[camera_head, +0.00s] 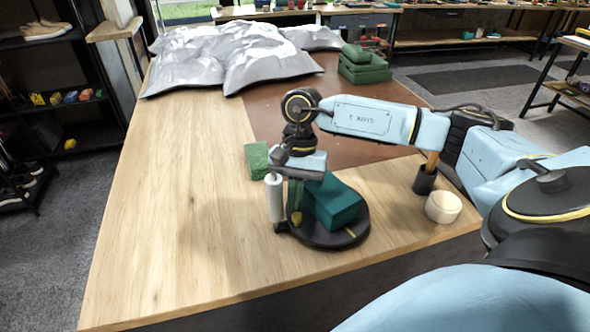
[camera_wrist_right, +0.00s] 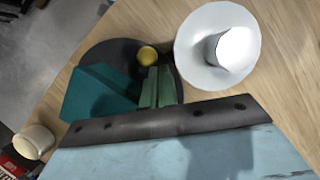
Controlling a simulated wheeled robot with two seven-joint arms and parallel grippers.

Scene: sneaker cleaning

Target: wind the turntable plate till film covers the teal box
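A teal box (camera_head: 334,201) sits on the black round turntable plate (camera_head: 345,239) near the table's front; the box (camera_wrist_right: 98,92) and plate (camera_wrist_right: 103,52) also show in the right wrist view. An upright white film roll (camera_head: 274,198) stands at the plate's left edge; from above it is a white disc and core (camera_wrist_right: 234,47). No film is visible on the box. A yellow knob (camera_head: 296,218) is on the plate. My right gripper (camera_head: 295,196) points down beside the box. Its green fingers (camera_wrist_right: 157,86) lie together, close to the knob (camera_wrist_right: 147,55); whether they touch it is unclear. My left gripper is out of view.
A green block (camera_head: 256,160) lies behind the roll. A white cup-like ring (camera_head: 443,207) and a dark holder (camera_head: 424,180) stand to the right. Grey pillowy bags (camera_head: 235,55) and stacked green blocks (camera_head: 363,66) are at the back. The table's left side is clear.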

